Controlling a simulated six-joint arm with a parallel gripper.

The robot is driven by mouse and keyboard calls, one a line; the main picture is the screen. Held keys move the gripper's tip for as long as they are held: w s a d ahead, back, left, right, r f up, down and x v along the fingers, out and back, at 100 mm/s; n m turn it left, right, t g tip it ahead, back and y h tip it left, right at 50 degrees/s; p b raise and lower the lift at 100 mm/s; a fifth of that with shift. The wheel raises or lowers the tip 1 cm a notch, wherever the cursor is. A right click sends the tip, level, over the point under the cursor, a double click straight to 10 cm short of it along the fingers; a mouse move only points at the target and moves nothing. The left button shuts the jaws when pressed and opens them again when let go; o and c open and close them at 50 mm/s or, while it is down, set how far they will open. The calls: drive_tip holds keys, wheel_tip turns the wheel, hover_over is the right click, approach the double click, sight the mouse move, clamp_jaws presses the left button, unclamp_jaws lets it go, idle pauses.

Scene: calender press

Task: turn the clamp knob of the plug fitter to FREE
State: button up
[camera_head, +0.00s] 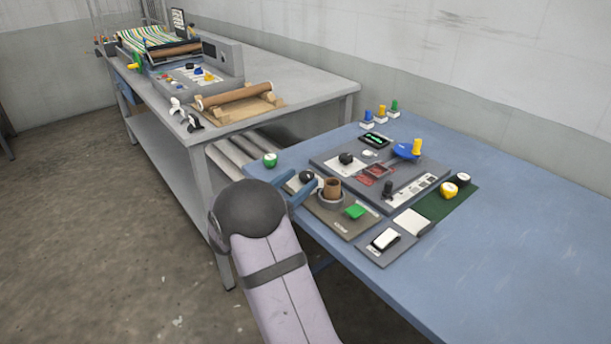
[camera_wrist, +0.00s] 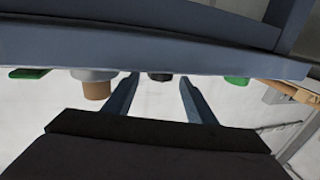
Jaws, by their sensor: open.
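A small board at the near left of the blue table carries a brown cylinder (camera_head: 332,187) in a grey ring and a green pad (camera_head: 354,211). A black knob (camera_head: 307,176) stands just left of the cylinder; I take it for the clamp knob, but its markings are too small to read. My gripper (camera_head: 297,183) is open and empty at the table's near edge, close to that knob. In the wrist view, a dark knob (camera_wrist: 160,77) shows between the fingertips, beyond the table edge, apart from them. The brown cylinder (camera_wrist: 97,90) shows to its left.
A larger grey panel (camera_head: 330,158) behind carries another black knob (camera_head: 346,158), a black lever and a blue part with a yellow handle (camera_head: 416,146). A green-topped knob (camera_head: 270,160) stands at the left corner. The table's right side is clear.

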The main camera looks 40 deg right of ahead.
sight(305, 179)
drive_tip(key=shift+x, duration=1.85)
drive_tip(key=c, duration=1.1)
drive_tip(key=shift+o, duration=0.3)
drive_tip(key=n+t+y, duration=0.1)
drive_tip(key=n+t, duration=0.1)
drive_tip(key=t, duration=0.1)
drive_tip(key=shift+s+d, duration=0.1)
drive_tip(key=shift+r+n+t+y+b, duration=0.1)
drive_tip(key=shift+n+t+y+b, duration=1.1)
drive_tip(key=shift+t, duration=0.5)
